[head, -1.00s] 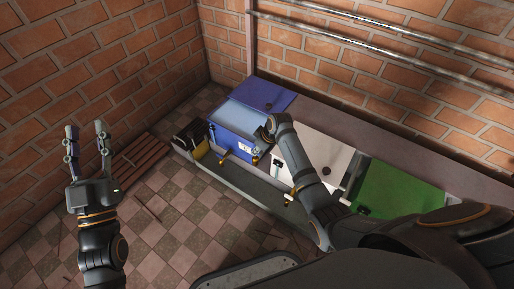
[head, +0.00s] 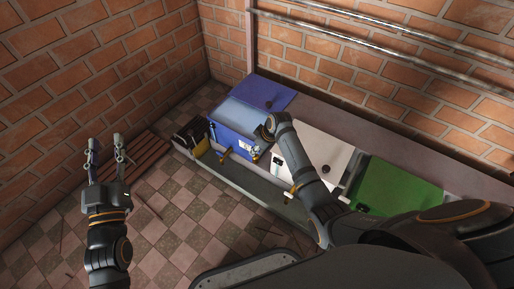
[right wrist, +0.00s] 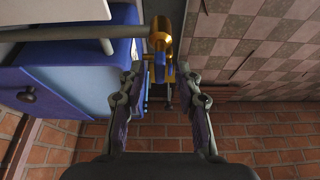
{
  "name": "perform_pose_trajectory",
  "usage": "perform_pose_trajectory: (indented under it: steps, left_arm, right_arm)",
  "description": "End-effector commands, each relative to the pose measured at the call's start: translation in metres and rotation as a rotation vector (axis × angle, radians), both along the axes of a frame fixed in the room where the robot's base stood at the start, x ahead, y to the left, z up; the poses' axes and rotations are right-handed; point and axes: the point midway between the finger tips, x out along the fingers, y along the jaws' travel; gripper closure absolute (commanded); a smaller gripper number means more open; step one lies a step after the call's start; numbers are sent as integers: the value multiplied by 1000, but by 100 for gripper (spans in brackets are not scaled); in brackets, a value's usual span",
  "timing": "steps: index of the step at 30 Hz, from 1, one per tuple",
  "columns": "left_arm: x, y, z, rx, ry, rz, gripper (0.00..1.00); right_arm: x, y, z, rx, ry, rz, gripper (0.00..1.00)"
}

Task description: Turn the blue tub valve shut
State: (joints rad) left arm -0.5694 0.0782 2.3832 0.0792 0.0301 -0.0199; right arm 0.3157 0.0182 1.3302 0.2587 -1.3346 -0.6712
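The blue tub (head: 237,140) stands at the left of the row of tubs, with its lid (head: 268,93) tilted back. In the right wrist view a brass valve (right wrist: 160,33) with a blue handle (right wrist: 159,68) lies ahead, between the lines of the fingers. My right gripper (right wrist: 158,72) is open, with one finger on each side of the handle; I cannot tell whether either touches it. In the head view my right wrist partly hides the tub's front right corner. My left gripper (head: 105,143) is open and empty, above the floor at the left.
A white-lidded tub (head: 315,150) and a green one (head: 397,187) stand to the right. A black and yellow box (head: 192,138) stands left of the blue tub. A wooden slatted piece (head: 140,157) lies by the left wall.

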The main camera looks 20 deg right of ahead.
Motion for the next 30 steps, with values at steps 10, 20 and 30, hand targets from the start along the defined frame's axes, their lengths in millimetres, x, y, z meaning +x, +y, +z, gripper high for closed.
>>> perform_pose_trajectory:
  steps: [10, 20, 30]
  left_arm:
    - [0, 0, 1, 1, -3, 0, 60]
    - [0, 0, 0, 1, -2, 0, 60]
    - [0, 0, 0, 1, -2, 0, 60]
  right_arm:
    - [-11, -10, 36, -2, -6, 0, 66]
    - [-33, -26, 100, -2, -3, 0, 66]
    - [-37, -28, 111, 0, 0, 0, 66]
